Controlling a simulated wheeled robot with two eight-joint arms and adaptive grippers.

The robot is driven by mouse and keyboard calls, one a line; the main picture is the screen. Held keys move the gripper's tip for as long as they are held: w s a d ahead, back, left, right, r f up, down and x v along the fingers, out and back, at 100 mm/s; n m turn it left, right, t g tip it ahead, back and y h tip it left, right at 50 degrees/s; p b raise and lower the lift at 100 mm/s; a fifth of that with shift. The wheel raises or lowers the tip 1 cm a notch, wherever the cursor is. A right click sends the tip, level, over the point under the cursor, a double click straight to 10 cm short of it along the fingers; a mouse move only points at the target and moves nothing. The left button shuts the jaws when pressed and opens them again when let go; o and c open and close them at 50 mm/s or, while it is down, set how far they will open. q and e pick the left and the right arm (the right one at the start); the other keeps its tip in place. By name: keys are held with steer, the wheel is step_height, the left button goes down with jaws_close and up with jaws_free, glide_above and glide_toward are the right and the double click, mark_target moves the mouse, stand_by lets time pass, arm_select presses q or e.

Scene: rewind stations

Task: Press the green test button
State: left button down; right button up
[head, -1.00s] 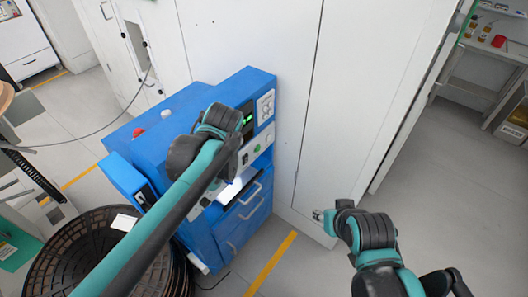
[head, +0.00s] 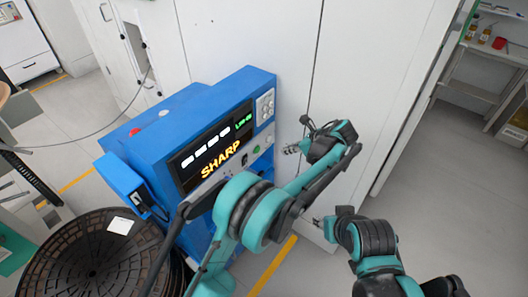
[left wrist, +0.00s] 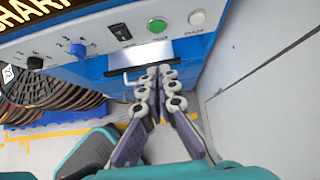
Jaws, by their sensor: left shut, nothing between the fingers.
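The green button (head: 256,149) is on the front panel of the blue machine (head: 225,90), below its display. In the left wrist view the green button (left wrist: 157,25) stands out from the light panel, with a white button (left wrist: 197,17) to its right. My left gripper (head: 291,149) is to the right of the machine front in the head view. In the left wrist view my left gripper (left wrist: 164,72) is shut and empty, its fingertips below the green button and apart from it. My right gripper (head: 317,221) is low at the right, away from the machine; its jaws are too small to read.
The display (head: 212,150) reads "SHARP". A blue knob (left wrist: 78,50) and a black switch (left wrist: 120,31) sit left of the green button. A large dark reel (head: 85,255) stands at the lower left. White cabinet walls (head: 350,70) rise behind my left gripper.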

mark_target(257, 150)
arm_select(q)
steer(key=shift+d+f, duration=0.15)
steer(key=w+a+r+b+x, duration=0.1)
steer(key=b+x, duration=0.4)
steer(key=x, duration=0.7)
steer(key=shift+w+a+r+b, duration=0.25)
steer(key=shift+w+a+b, duration=0.05)
steer(key=shift+a, duration=0.25)
steer(key=shift+a, duration=0.1)
